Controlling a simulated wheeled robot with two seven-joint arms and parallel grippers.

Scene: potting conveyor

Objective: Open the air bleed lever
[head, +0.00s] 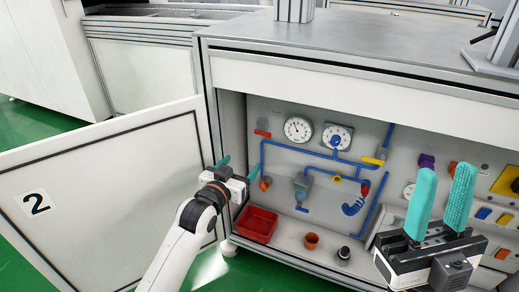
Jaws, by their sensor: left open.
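Pneumatic fittings with blue pipes sit on the back panel (285,115) of the open cabinet. Several could be the air bleed lever, and I cannot tell which: a red handle (262,133) at upper left, a yellow lever (372,161) at right, an orange knob (265,184) at lower left and a small blue handle (301,209) under a grey-blue unit (302,184). My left gripper (238,167) is open and empty, at the cabinet's left opening, in front of the panel's left edge. My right gripper (446,170) is open and empty at lower right, fingers up.
The cabinet door (100,185), marked 2, stands open at left. A red bin (257,224), an orange pot (311,240) and a dark round object (343,253) stand on the cabinet floor. Two gauges (298,128) sit high on the panel. The cabinet top (350,45) overhangs the opening.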

